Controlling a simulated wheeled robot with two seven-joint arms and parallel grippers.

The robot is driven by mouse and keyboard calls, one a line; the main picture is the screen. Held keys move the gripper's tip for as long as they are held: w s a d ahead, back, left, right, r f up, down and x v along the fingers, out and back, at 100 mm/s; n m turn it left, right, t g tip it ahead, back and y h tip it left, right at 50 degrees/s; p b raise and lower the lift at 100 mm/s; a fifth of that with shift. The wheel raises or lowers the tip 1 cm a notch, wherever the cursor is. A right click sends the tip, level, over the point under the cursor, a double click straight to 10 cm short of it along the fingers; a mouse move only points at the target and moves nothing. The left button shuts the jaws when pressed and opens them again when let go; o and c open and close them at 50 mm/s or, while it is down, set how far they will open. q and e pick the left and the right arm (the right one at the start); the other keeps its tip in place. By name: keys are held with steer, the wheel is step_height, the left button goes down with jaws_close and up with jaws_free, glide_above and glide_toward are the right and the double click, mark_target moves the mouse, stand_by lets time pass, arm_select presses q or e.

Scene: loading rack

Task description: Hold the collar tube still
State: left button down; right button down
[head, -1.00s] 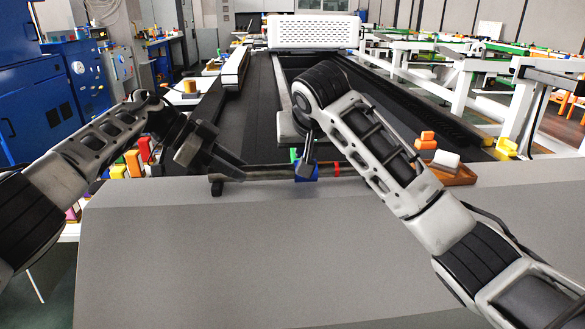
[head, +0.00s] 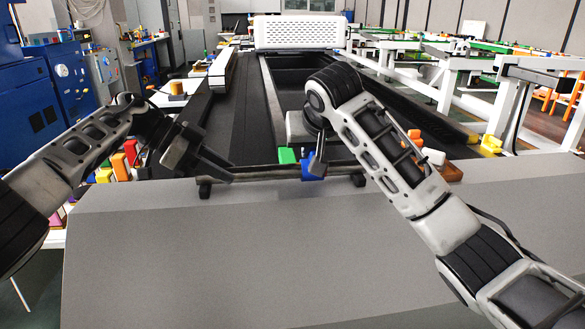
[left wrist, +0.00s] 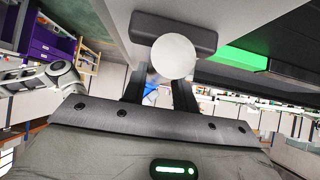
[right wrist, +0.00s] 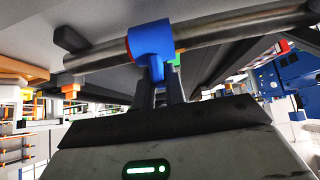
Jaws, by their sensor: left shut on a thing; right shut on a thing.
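The grey metal tube (head: 265,172) lies across the front of the dark rack on black supports. A blue collar (head: 313,167) sits around it, right of its middle in the head view. My left gripper (head: 232,178) is shut at the tube's left part; the left wrist view shows the tube's pale round end (left wrist: 173,56) just beyond the fingers (left wrist: 158,92). My right gripper (head: 318,158) is shut on the blue collar's small tab, seen in the right wrist view below the collar (right wrist: 150,42). A thin red edge (right wrist: 128,46) shows beside the collar there.
A green block (head: 287,155) is close behind the tube, left of the collar. A grey panel (head: 270,250) fills the foreground. Coloured blocks (head: 120,165) stand at the left.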

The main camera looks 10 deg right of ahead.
mark_target(330, 162)
steer(key=shift+s+d+f, duration=0.1)
steer(key=shift+d+f, duration=0.15)
steer(key=shift+f, duration=0.35)
steer(key=shift+d, duration=1.6)
steer(key=c, duration=1.6)
jaws_free()
steer(key=shift+r, duration=2.85)
